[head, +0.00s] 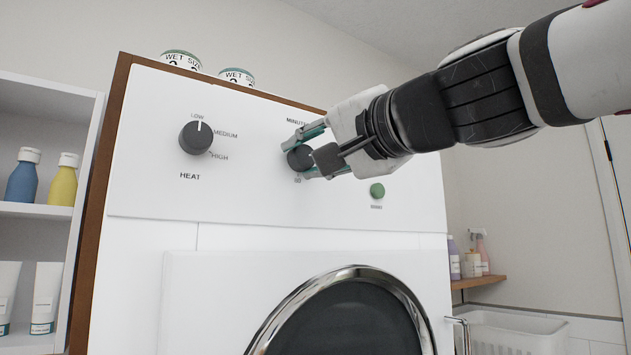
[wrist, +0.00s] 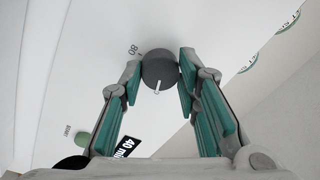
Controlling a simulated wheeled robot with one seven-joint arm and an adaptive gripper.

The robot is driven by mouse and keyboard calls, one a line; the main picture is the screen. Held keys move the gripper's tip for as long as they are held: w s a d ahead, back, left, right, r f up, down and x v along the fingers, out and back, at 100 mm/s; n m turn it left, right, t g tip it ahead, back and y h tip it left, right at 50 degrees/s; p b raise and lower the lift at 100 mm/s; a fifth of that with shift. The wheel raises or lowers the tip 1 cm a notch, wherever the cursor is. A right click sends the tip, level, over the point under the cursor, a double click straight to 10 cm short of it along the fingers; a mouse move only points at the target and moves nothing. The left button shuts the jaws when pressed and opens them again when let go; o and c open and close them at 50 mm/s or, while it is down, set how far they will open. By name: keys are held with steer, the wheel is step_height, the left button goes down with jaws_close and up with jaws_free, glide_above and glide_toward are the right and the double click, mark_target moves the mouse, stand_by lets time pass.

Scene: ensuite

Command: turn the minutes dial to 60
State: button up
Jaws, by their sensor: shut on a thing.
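The minutes dial (head: 299,158) is a dark round knob on the white dryer panel, under a partly covered MINUTES label. It also shows in the wrist view (wrist: 160,71), with its white pointer mark aimed toward the bottom of the picture. My gripper (head: 316,152) is shut on the dial, with one green-padded finger on each side, as the wrist view also shows (wrist: 161,76). A number beside the dial is small and rotated; it looks like 80 or 60, I cannot tell.
The heat dial (head: 196,138) is to the left, with LOW, MEDIUM and HIGH labels. A green start button (head: 377,190) sits below right of my gripper. The round dryer door (head: 345,320) is below. Two tins (head: 181,60) stand on top. Shelves with bottles are at left.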

steer(key=m+p, duration=0.1)
steer(key=m, duration=0.5)
steer(key=shift+m+t+h+p, duration=0.35)
steer(key=shift+m+p, duration=0.6)
steer(key=shift+m, duration=1.35)
steer(key=o, duration=1.2)
steer(key=shift+c, duration=0.2)
steer(key=v, duration=1.2)
